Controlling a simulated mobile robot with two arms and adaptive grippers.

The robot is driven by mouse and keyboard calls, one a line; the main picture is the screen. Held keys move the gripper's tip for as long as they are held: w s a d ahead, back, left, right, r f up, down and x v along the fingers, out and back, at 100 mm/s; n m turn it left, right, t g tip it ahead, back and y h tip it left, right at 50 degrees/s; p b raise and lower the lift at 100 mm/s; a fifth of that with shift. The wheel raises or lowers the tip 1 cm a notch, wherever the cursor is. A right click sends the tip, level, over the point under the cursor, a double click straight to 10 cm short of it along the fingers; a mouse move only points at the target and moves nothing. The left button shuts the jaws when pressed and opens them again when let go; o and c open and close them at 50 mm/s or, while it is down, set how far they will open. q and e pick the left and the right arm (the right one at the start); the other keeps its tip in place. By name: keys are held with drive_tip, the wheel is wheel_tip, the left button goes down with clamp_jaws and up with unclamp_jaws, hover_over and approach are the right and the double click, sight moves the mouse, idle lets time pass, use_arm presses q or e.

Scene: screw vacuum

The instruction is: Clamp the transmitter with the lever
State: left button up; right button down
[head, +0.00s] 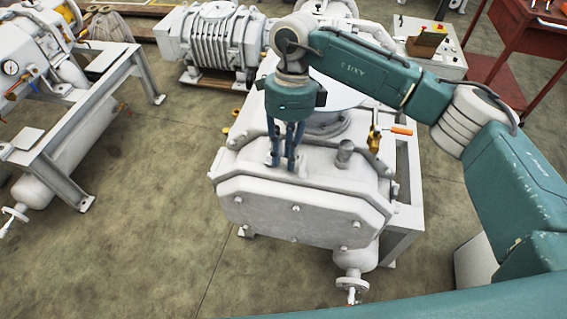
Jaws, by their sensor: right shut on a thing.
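My right gripper (286,155) points down at the top front of the white screw vacuum pump (290,210). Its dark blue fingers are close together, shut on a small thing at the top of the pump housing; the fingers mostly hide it. I cannot tell from this view whether it is the lever or the transmitter. No transmitter can be told apart clearly. A brass valve with an orange handle (400,130) stands on the pump's right side, apart from the gripper. My left gripper is not in view.
A short grey cylindrical stub (345,152) rises from the pump top, right of my gripper. A ribbed white machine (215,40) stands behind. A grey frame bench (80,130) is at left, a red cart (520,40) at back right. The floor between bench and pump is clear.

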drive_tip(key=shift+w+n+b, duration=0.25)
drive_tip(key=shift+n+b, duration=0.25)
drive_tip(key=shift+r, duration=0.1)
drive_tip(key=c, duration=1.5)
unclamp_jaws()
drive_tip(key=shift+c, duration=0.2)
wheel_tip(320, 180, up, 8)
drive_tip(key=w, duration=0.1)
drive_tip(key=shift+w+d, duration=0.25)
